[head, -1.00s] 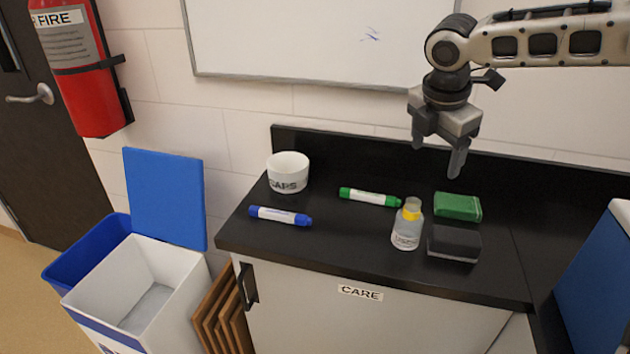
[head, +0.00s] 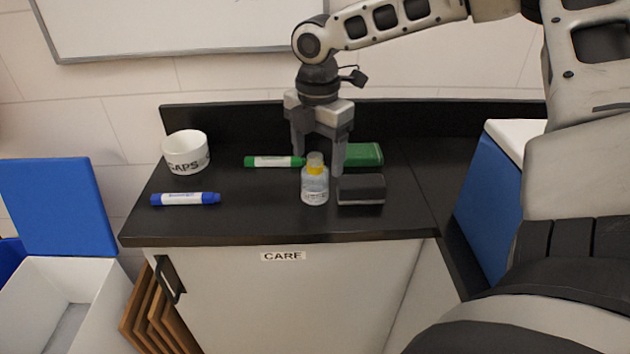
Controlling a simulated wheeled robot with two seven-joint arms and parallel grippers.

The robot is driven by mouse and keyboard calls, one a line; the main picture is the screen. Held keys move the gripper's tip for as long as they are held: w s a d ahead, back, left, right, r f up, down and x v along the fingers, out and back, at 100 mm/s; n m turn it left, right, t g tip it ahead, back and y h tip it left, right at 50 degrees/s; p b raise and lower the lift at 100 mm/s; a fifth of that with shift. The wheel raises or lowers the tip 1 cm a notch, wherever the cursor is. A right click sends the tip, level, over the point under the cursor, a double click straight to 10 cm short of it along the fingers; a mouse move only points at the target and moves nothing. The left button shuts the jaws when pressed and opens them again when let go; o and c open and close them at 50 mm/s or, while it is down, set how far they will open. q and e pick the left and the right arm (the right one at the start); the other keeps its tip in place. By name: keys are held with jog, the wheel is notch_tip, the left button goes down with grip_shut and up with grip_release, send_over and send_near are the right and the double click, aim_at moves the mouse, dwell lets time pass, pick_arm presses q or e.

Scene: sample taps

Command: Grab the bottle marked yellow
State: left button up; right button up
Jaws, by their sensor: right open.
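The bottle marked yellow (head: 315,187) is a small clear bottle with a yellow band at its neck and a pale label. It stands upright on the black counter (head: 250,222), near the middle. My right gripper (head: 319,163) points down with its fingers apart, just behind and above the bottle's neck. One finger is to the left of the neck and one to the right. The bottle's top overlaps the gap between them, and I cannot tell whether they touch it. My left gripper is out of view.
A black eraser (head: 361,190) lies close to the bottle's right. A green block (head: 362,155) and a green marker (head: 273,162) lie behind. A blue marker (head: 185,199) and a white CAPS bowl (head: 186,152) are at left. A blue-sided box (head: 487,195) stands at right.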

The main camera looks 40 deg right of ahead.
aim_at(315, 174)
notch_tip(315, 174, down, 5)
jog(key=shift+w+a+f, duration=0.15)
jog(key=c, duration=1.1)
